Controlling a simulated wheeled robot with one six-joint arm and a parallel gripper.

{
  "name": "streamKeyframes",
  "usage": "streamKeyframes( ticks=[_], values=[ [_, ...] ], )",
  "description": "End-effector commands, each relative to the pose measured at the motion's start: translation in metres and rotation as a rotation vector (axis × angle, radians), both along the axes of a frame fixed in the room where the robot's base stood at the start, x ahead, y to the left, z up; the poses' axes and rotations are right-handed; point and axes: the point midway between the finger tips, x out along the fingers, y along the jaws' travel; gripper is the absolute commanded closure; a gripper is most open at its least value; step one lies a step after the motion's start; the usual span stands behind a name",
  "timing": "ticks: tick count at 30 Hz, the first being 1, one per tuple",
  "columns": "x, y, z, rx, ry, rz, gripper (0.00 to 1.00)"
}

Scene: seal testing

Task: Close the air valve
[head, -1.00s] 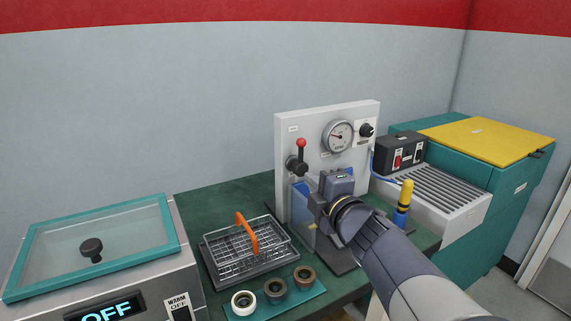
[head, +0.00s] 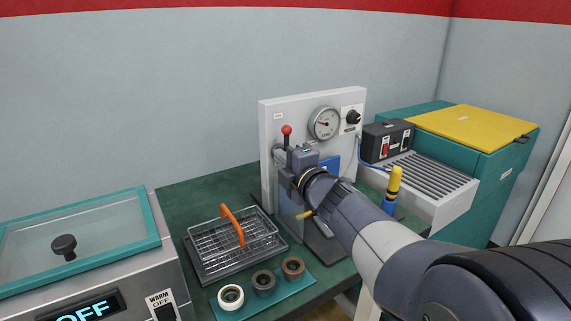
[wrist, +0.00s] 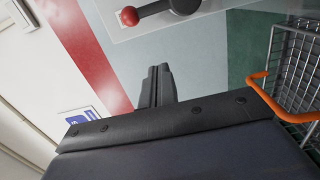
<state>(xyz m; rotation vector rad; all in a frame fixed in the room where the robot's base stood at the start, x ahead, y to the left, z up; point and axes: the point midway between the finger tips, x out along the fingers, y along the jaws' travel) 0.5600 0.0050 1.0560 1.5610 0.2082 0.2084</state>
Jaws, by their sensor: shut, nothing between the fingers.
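The air valve has a black lever with a red ball knob (head: 287,130), on the left part of the white panel (head: 355,96). The lever stands upright in the head view. In the wrist view the red knob (wrist: 130,16) and black hub show at the top edge. I cannot tell contact from the head view.
The panel also bears a pressure gauge (head: 324,123) and a black knob (head: 353,118). A wire basket with an orange handle (head: 232,225) stands left of my arm, with several seal rings (head: 264,282) in front. A yellow-topped bottle (head: 393,185) stands right of my arm.

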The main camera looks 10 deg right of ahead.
Motion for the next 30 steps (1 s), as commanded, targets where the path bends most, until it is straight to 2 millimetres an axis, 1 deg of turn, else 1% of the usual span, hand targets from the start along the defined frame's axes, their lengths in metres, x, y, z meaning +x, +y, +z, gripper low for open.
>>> streamKeyframes(
  ticks=[1, 3, 8, 9, 12, 18, 30],
  values=[
    [0.011, 0.004, -0.001, 0.000, 0.001, 0.004, 1.00],
    [0.023, 0.007, -0.002, 0.000, 0.002, 0.002, 1.00],
    [0.050, 0.014, -0.001, 0.000, 0.001, 0.001, 1.00],
    [0.053, 0.005, 0.001, -0.001, 0.002, -0.004, 1.00],
    [0.059, -0.009, 0.001, -0.001, 0.002, -0.004, 1.00],
    [0.066, -0.021, 0.000, -0.001, 0.001, -0.001, 1.00],
    [0.067, -0.022, 0.000, 0.001, 0.000, 0.000, 1.00]
  ],
)
